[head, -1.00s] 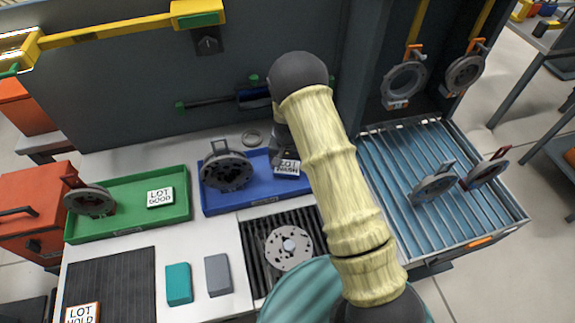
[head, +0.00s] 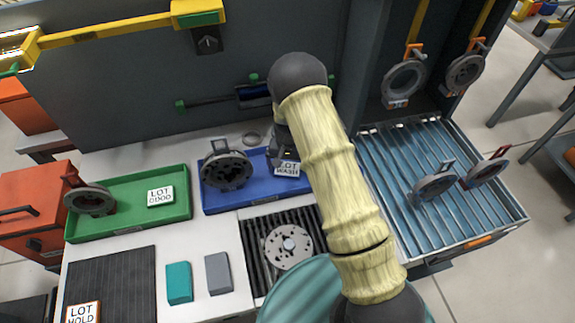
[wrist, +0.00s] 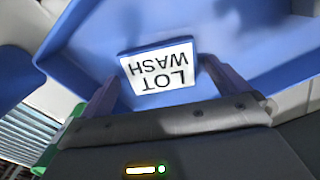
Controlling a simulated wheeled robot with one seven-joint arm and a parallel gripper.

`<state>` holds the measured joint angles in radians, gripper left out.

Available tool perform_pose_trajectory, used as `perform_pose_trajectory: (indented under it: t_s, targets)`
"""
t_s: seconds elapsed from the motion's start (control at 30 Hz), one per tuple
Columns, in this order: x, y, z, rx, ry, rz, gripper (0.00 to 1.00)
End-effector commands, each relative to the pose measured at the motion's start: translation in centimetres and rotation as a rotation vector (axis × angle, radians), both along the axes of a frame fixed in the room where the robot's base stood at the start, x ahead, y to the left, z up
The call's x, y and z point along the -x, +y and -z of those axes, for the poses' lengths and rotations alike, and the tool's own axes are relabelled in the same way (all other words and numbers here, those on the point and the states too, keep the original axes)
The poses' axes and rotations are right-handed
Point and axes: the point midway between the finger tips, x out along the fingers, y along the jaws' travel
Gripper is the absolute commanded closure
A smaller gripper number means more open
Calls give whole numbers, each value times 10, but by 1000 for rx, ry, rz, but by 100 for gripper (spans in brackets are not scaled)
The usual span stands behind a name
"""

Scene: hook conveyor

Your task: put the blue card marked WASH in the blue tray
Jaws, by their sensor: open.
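The blue card marked LOT WASH (head: 287,168) lies in the right part of the blue tray (head: 222,206) in the head view. In the wrist view the card (wrist: 158,75) lies flat on the blue tray floor (wrist: 95,45), its text upside down. My gripper (wrist: 160,88) is open, with one finger on each side of the card and a gap at the fingers. In the head view my arm hides most of the gripper and the tray's right end.
A dark grey ring-shaped part (head: 227,170) stands in the blue tray left of the card. The green tray (head: 130,229) at left holds another ring part (head: 90,200) and a LOT GOOD card (head: 160,196). A slatted blue rack (head: 400,165) is at right. A wall rises behind.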

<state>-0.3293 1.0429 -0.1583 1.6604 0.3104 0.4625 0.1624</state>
Motion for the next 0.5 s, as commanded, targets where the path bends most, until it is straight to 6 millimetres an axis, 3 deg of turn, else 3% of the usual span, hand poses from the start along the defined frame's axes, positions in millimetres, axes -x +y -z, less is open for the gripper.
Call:
perform_pose_trajectory:
  t_s: [0.5]
  targets:
    - [-1, 1, -86, -1, -4, -2, 0]
